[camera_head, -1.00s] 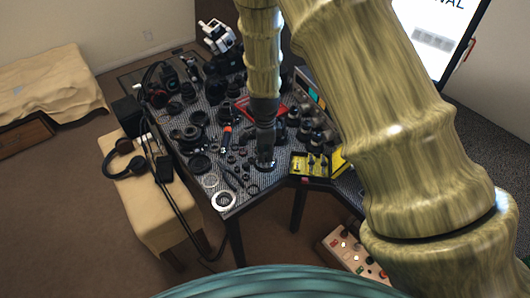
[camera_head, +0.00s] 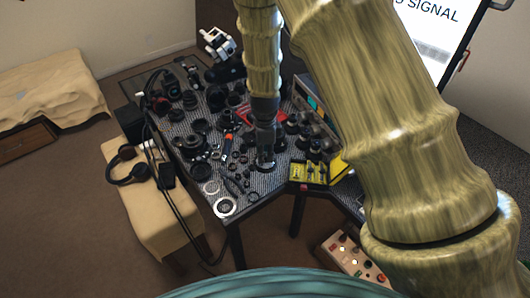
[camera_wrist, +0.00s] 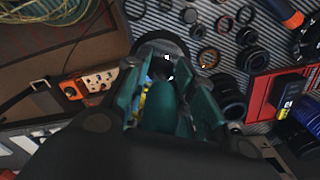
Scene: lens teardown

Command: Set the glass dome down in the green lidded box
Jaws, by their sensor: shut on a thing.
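My gripper (camera_head: 265,158) points down over the front part of the dark patterned table (camera_head: 262,207). In the wrist view its teal fingers (camera_wrist: 163,82) are closed on a dark round glassy piece with bright glints, which I take for the glass dome (camera_wrist: 160,48). The fingers hide part of it. In the head view the dome is too small to make out clearly at the fingertips. I cannot make out a green lidded box in either view.
A yellow open case (camera_head: 308,173) lies right of my gripper at the table's front edge. Several dark lens parts and rings crowd the table to the left and behind. A bench (camera_head: 160,215) stands left.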

